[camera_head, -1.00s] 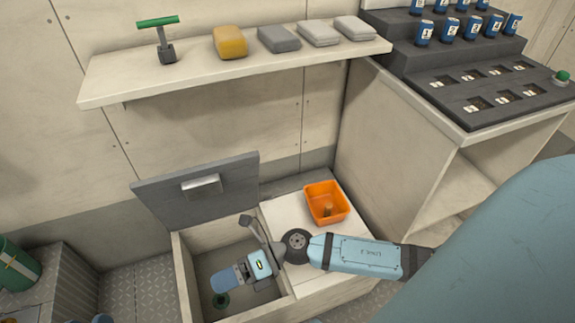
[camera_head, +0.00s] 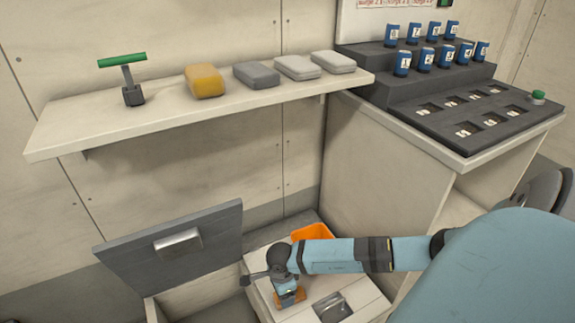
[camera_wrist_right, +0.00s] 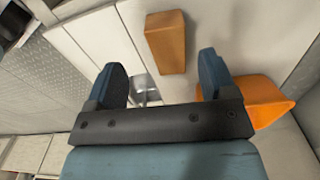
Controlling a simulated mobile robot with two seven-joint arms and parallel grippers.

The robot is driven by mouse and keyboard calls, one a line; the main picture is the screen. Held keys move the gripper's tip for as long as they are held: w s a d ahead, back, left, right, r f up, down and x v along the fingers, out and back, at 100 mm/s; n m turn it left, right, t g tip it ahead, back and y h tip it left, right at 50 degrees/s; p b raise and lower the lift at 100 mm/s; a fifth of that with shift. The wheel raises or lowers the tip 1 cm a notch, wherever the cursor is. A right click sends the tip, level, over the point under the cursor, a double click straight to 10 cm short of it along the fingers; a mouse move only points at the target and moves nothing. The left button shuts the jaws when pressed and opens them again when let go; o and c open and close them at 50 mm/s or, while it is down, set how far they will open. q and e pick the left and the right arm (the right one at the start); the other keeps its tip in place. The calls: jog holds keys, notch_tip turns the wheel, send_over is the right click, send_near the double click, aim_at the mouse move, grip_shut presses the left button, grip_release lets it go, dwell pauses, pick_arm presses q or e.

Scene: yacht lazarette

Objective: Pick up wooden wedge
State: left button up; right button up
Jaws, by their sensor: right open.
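The wooden wedge is an orange-brown block (camera_wrist_right: 167,42). In the right wrist view it lies on the pale locker top just beyond my fingertips, roughly in line with the gap between them. My right gripper (camera_wrist_right: 162,75) is open and empty, with the wedge not clasped. In the head view my right gripper (camera_head: 287,288) points down over the locker top, and a brown patch of the wedge (camera_head: 292,298) shows at its fingers, mostly hidden by them. My left gripper is not in view.
An orange bin (camera_head: 312,231) stands close behind my right arm, also beside my finger in the wrist view (camera_wrist_right: 262,100). A recessed metal latch (camera_head: 331,307) is in the locker top. A raised grey lid (camera_head: 180,250) stands left. A shelf (camera_head: 60,125) hangs above.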

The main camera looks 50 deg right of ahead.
jog(key=shift+f+b, duration=0.3)
jog(key=shift+f, duration=0.65)
jog(key=f+b, duration=0.2)
jog(key=f, duration=0.2)
jog(key=shift+w+f+b, duration=0.3)
jog(key=shift+w+b, duration=0.05)
jog(key=shift+b, duration=0.05)
jog(key=shift+f, duration=0.1)
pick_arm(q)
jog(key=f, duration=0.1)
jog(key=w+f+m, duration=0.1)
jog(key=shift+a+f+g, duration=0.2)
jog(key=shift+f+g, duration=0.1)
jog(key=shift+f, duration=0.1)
pick_arm(e)
jog(key=c, duration=1)
